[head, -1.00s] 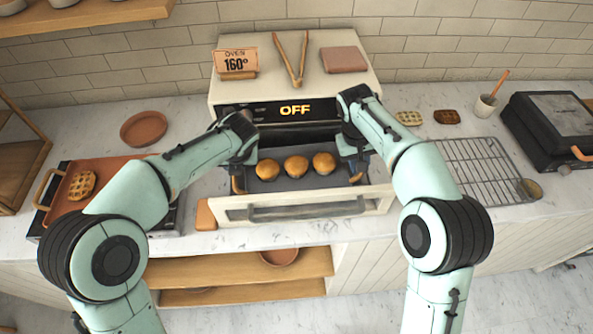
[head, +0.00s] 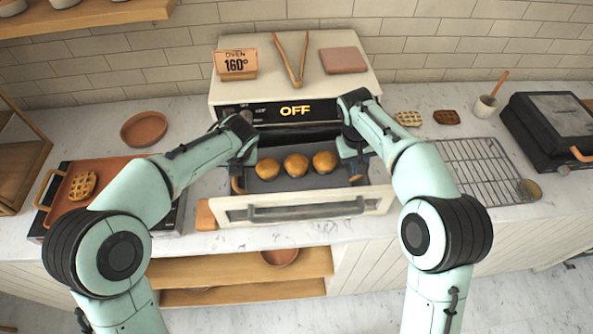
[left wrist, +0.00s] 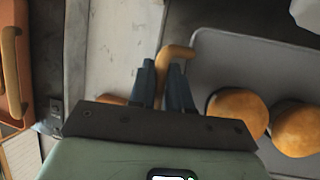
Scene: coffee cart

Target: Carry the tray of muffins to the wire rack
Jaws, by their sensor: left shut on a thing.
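The dark grey tray (head: 285,183) carries three golden muffins (head: 296,164) at the mouth of the oven, above its lowered door (head: 305,207). My left gripper (head: 240,170) is at the tray's left end. In the left wrist view my left gripper (left wrist: 162,88) is shut on the tray's tan handle (left wrist: 177,52), with the tray (left wrist: 215,55) and two muffins to its right. My right gripper (head: 353,165) is at the tray's right handle (head: 357,179); its fingers are too small to read. The empty wire rack (head: 470,165) lies on the counter at right.
The oven (head: 296,85) reads OFF, with tongs (head: 291,60) on top. A dark press (head: 550,125) stands right of the rack, and waffles (head: 409,118) lie behind it.

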